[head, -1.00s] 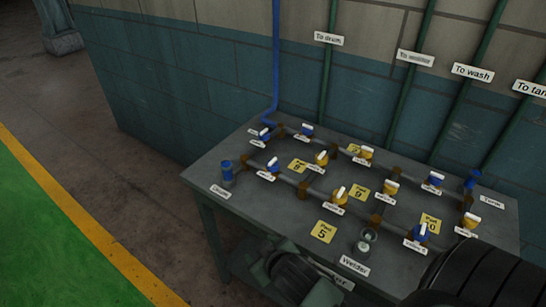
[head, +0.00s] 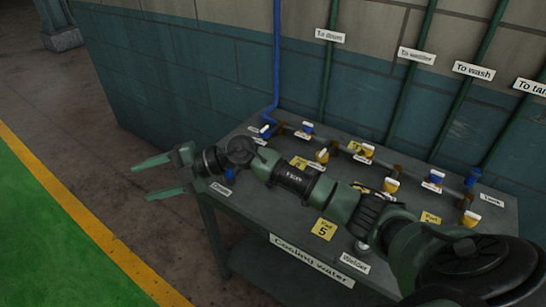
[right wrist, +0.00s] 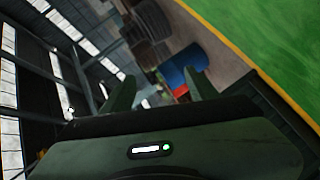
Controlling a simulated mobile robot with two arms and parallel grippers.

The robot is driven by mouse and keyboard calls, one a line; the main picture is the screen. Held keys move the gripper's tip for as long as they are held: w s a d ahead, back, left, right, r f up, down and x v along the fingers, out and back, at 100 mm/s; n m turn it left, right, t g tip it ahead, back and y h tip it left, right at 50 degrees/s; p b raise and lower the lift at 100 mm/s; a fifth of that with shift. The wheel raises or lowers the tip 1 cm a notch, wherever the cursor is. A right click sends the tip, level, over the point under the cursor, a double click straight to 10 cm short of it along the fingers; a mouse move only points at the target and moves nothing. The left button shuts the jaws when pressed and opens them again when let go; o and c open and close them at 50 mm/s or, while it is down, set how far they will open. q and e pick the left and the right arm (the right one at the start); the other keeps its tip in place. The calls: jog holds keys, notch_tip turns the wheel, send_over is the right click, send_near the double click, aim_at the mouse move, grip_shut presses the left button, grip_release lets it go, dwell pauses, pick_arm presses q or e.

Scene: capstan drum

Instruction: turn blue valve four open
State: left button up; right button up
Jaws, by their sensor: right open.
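My right arm lies across the table and hides the front pipe run. My right gripper (head: 142,182) is open and empty, beyond the table's left edge, apart from every valve. Its fingers also show in the right wrist view (right wrist: 160,75) with nothing between them. My left gripper is not in view.
The grey table (head: 240,218) carries yellow valves (head: 391,186), yellow plates (head: 325,229) and a Cooling water sign (head: 311,260). A blue pipe (head: 276,60) and green pipes rise along the wall behind. The floor at left is clear. The right wrist view shows blue and red drums (right wrist: 175,78).

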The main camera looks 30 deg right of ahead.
jog(key=w+d+f+g+h, duration=0.1)
jog(key=d+f+g+h, duration=0.3)
jog(key=d, duration=0.6)
jog(key=w+d+f+h, duration=0.1)
jog(key=d+h, duration=0.4)
jog(key=d, duration=0.4)
jog(key=s+d+r+m+h, duration=0.1)
jog(key=d, duration=0.3)
jog(key=s+d+r+m+g+h, duration=0.1)
jog(key=d+h, duration=0.1)
jog(key=d, duration=0.3)
jog(key=d+r+m+g+h, duration=0.1)
jog(key=d+m, duration=0.1)
jog(key=d, duration=0.3)
jog(key=shift+s+d+r+h, duration=0.25)
jog(key=shift+s+h, duration=0.05)
jog(key=shift+s, duration=0.1)
jog(key=shift+s+d+f, duration=0.1)
jog(key=shift+d+f, duration=0.05)
jog(key=shift+f, duration=0.1)
notch_tip(320, 180, down, 7)
jog(key=shift+f+p, duration=0.1)
jog(key=shift+p, duration=0.85)
grip_shut()
